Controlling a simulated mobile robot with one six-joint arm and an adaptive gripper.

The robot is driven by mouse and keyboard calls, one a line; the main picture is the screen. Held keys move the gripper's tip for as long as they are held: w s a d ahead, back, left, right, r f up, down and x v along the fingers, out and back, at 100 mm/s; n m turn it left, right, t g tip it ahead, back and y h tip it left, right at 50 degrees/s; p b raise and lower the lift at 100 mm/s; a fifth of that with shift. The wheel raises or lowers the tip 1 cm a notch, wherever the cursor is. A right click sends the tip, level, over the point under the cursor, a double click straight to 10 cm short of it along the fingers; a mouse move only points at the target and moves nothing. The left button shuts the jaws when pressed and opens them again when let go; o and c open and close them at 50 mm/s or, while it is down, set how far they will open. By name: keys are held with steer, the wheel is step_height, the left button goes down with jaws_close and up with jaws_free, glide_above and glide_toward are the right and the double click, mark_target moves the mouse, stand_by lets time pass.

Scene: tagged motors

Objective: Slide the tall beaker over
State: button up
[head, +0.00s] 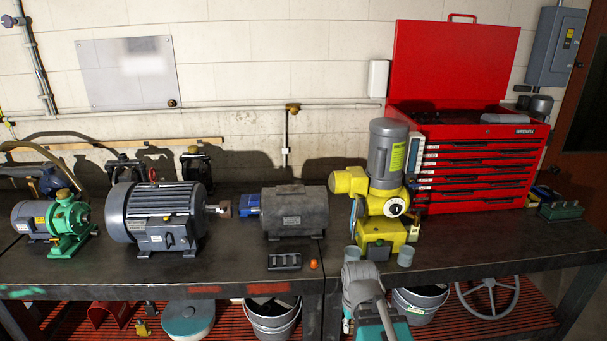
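The right cup (405,256) stands clear, to the right of the pump's base. They look alike in size, and I cannot tell which is the tall beaker. My arm shows at the bottom centre, in front of the bench edge.
The yellow pump (378,228) stands directly behind the cups. A grey motor (295,208), a black block (285,261) and an orange cap (313,264) are to the left. A red tool chest (470,170) is at the back right. The bench is bare right of the right cup.

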steer(key=w+d+t, duration=0.1)
steer(key=w+d, duration=0.1)
steer(key=w, duration=0.4)
steer(key=w+d+r+t, duration=0.1)
steer(key=w+d, duration=0.2)
steer(key=w, duration=0.4)
steer(key=w+d+t, duration=0.1)
steer(key=w+d, duration=0.1)
steer(key=w, duration=0.5)
steer(key=shift+w+d+r+p, duration=0.15)
steer(key=shift+w+d+p, duration=0.1)
steer(key=shift+d+p, duration=0.05)
jaws_close()
